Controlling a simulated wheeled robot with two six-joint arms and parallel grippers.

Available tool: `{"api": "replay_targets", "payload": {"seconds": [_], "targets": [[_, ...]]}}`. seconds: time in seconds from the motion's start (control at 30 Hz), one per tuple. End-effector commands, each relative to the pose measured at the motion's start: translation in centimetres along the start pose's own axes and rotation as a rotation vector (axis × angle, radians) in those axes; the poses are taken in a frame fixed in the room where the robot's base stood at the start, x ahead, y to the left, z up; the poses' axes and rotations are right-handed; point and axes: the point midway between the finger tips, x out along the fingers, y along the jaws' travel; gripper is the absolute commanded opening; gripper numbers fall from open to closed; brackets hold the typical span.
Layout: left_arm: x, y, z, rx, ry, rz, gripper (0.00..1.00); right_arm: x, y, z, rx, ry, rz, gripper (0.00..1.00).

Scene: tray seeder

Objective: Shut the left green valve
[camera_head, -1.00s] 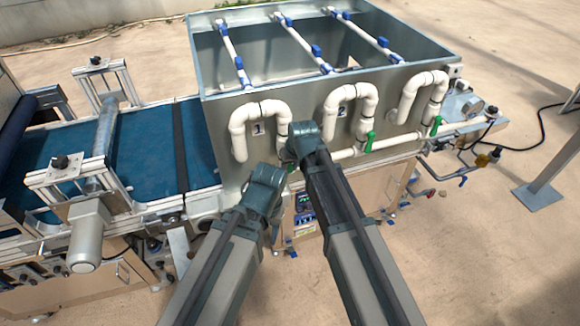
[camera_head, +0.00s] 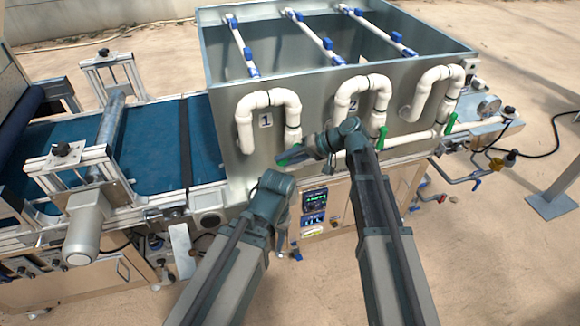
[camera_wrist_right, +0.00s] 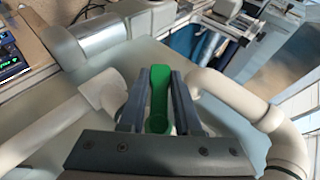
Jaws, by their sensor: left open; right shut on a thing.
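The left green valve (camera_head: 284,161) is on the white pipe under the bend labelled 1. Most of it is hidden by my right gripper in the head view. My right gripper (camera_head: 288,157) comes in from the right, lying nearly sideways, and is shut on the green handle. In the right wrist view the handle (camera_wrist_right: 159,97) sits between the two dark fingers (camera_wrist_right: 157,104). My left gripper (camera_head: 273,182) is open below and slightly left of the valve, apart from it; its fingertips are hard to make out.
Two other green valves, the middle one (camera_head: 381,138) and the right one (camera_head: 450,122), stand upright on their pipes. White pipe bends (camera_head: 268,98) stand close around the left valve. A blue conveyor belt (camera_head: 150,150) lies to the left.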

Motion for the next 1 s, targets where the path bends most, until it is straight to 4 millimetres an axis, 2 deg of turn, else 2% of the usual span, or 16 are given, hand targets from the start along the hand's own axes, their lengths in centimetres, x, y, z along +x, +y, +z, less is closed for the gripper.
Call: {"api": "replay_targets", "payload": {"seconds": [0.03, 0.5, 0.73, 1.0], "targets": [[1.3, 0.1, -0.1, 0.000, 0.000, 0.000, 0.50, 0.4, 0.5, 0.2, 0.019, -0.004, -0.041, 0.00], [7.1, 0.7, -0.4, 0.000, 0.000, 0.000, 0.50, 0.0, -1.4, 0.2, 0.176, -0.006, -0.421, 0.00], [9.0, 0.9, -0.5, 0.000, 0.000, 0.000, 0.50, -0.4, -2.2, 0.0, 0.229, -0.006, -0.547, 0.00], [10.0, 1.0, -0.6, 0.000, 0.000, 0.000, 0.50, -0.8, -2.7, -0.1, 0.263, -0.005, -0.628, 0.00]]}}
